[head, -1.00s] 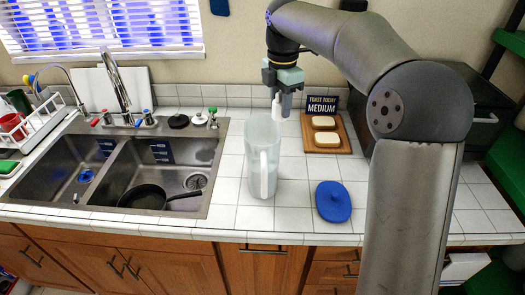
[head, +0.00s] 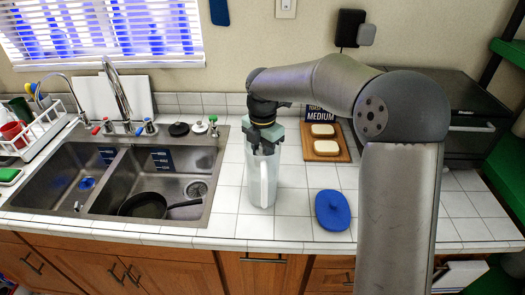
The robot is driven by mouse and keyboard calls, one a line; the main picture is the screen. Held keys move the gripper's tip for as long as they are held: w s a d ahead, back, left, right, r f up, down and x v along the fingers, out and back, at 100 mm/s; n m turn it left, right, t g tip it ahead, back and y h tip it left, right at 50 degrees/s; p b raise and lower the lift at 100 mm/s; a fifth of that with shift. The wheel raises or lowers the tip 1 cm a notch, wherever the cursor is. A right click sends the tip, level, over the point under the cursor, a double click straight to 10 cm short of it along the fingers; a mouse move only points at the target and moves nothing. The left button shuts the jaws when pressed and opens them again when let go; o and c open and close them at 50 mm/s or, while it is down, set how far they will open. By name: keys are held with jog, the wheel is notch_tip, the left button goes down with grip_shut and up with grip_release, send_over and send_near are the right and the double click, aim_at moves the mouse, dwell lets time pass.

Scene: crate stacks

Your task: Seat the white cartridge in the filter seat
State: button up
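The clear pitcher (head: 257,195) stands upright on the tiled counter, right of the sink, with its pale handle facing me. My gripper (head: 262,148) points down at the pitcher's mouth, its fingertips at about rim height. The white cartridge cannot be made out now; the gripper and the pitcher's wall cover that spot. I cannot tell whether the fingers are shut on it. The filter seat is not visible; the inside of the pitcher is hidden. The blue lid (head: 333,210) lies on the counter to the right of the pitcher.
A double sink (head: 150,185) with a pan (head: 143,205) is on the left. A wooden board (head: 326,152) with bread slices and a dark sign (head: 318,115) stand behind right. A dark oven (head: 475,115) is at the far right. The counter between pitcher and lid is clear.

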jog(key=shift+f, duration=0.2)
jog(key=o, duration=1)
jog(key=shift+r, duration=0.1)
